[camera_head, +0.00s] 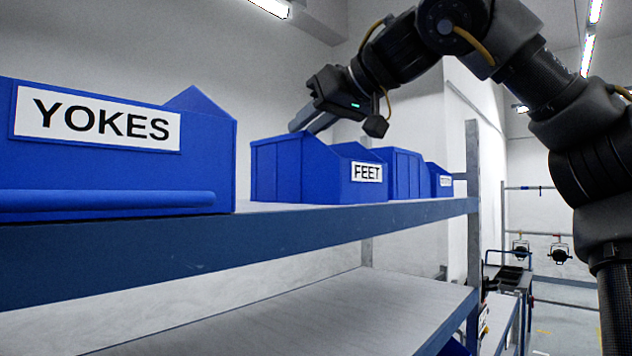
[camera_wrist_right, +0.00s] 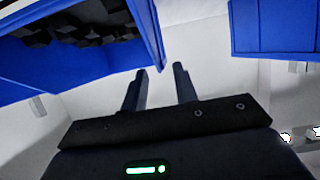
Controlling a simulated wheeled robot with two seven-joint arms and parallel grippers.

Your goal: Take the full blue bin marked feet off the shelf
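The blue bin marked FEET (camera_head: 325,172) stands on the upper shelf, its white label facing the aisle. My right gripper (camera_head: 308,118) is above its far left part in the head view, reaching in from the right. In the right wrist view my right gripper (camera_wrist_right: 160,78) has its two fingers apart, with nothing between them. A blue bin (camera_wrist_right: 152,30) with dark pieces inside is at the upper left there, its wall edge just beyond the fingertips. I cannot read its label in that view. My left gripper is not in view.
A blue bin marked YOKES (camera_head: 215,150) stands nearer on the same shelf (camera_head: 150,250). Another blue bin (camera_head: 404,172) stands close beyond the FEET bin. In the right wrist view a second blue bin (camera_wrist_right: 275,28) is at the upper right. The lower shelf (camera_head: 300,315) looks mostly bare.

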